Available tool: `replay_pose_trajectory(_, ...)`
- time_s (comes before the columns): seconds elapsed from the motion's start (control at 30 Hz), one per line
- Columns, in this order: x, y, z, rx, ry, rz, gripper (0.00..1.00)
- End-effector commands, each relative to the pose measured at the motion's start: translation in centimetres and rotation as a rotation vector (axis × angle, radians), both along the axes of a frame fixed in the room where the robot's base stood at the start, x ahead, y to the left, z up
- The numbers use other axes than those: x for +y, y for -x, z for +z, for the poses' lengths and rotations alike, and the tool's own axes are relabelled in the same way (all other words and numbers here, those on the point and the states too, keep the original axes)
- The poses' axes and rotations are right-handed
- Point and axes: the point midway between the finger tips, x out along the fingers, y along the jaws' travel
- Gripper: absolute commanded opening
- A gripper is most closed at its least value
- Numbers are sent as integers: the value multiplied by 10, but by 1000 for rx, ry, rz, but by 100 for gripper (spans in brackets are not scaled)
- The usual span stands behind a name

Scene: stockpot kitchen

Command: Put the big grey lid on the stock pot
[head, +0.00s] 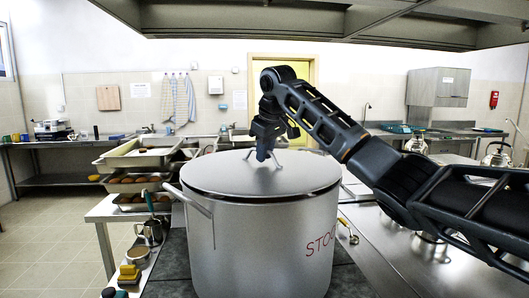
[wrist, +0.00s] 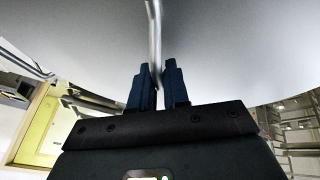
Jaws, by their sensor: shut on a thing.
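The stock pot (head: 258,245) is a large grey pot with red lettering on its front, upright in the middle of the head view. The big grey lid (head: 220,175) lies over the pot's mouth and looks about level; whether its rim touches the pot all round, I cannot tell. My gripper (head: 265,155) is above the lid's centre, pointing down, shut on the lid's metal handle. In the wrist view, the dark fingers of my gripper (wrist: 159,88) close around the handle bar (wrist: 154,35), with the lid's surface (wrist: 80,35) filling the upper part. The pot's inside is hidden.
Trays of food (head: 135,183) stand on the counter left of the pot. A metal jug (head: 150,232) and a yellow sponge (head: 129,272) are near the pot's left side. A kettle (head: 497,154) stands at the far right. A range hood (head: 330,22) hangs overhead.

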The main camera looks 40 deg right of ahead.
Motion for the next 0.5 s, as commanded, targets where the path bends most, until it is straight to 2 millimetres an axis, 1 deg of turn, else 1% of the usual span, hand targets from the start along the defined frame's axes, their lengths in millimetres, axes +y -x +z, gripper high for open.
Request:
replay_pose_trajectory(0.17, 0, 0, 2, -3, 1, 0, 0)
replay_pose_trajectory(0.5, 0, 0, -5, -2, -1, 2, 0)
